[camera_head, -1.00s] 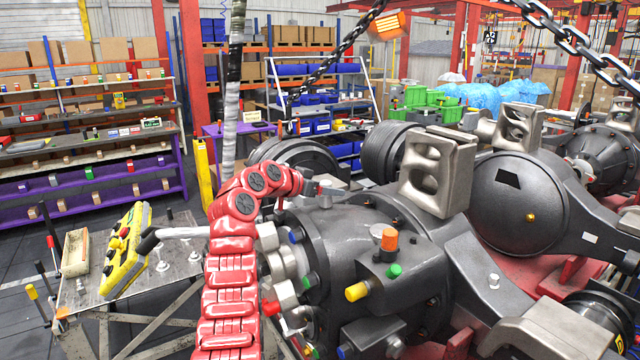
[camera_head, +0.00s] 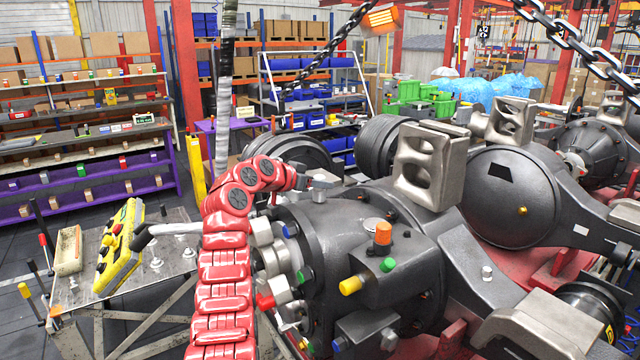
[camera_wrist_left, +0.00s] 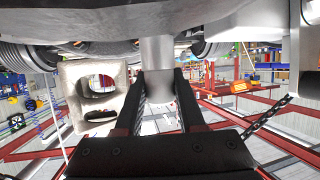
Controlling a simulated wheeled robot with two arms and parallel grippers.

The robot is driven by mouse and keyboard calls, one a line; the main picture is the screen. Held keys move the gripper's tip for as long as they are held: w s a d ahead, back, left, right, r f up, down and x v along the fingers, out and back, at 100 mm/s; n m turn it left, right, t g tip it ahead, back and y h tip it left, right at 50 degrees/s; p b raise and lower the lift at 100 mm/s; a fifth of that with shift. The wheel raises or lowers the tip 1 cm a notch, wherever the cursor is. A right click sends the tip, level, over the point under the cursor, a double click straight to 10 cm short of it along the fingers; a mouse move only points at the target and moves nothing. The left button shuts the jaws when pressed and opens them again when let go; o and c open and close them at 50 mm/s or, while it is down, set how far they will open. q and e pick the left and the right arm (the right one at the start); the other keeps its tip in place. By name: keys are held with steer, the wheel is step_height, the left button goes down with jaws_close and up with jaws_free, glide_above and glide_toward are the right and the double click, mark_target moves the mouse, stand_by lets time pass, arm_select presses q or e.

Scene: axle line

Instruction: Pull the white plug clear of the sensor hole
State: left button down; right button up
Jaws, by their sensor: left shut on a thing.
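My left gripper (camera_head: 322,182) is at the upper left of the dark axle housing (camera_head: 345,250), beside its round flange. In the left wrist view, the two black fingers of my left gripper (camera_wrist_left: 158,80) are shut on a pale cylinder, which appears to be the white plug (camera_wrist_left: 157,52). The plug's far end meets the dark housing in that view. I cannot tell whether it is still seated or clear. The sensor hole itself cannot be made out. My right gripper is not in view.
Orange (camera_head: 383,234), yellow (camera_head: 350,286) and green (camera_head: 388,265) plugs stick out of the housing close by. A grey cast bracket (camera_head: 428,165) stands behind. A hanging chain (camera_head: 335,55) is above. A yellow control pendant (camera_head: 118,245) lies on the left bench.

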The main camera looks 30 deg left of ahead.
mark_target(320, 176)
arm_select(q)
steer(key=shift+r, duration=0.2)
steer(key=shift+r+b, duration=0.5)
steer(key=shift+r, duration=2.35)
steer(key=shift+r+p, duration=0.35)
steer(key=shift+r, duration=0.65)
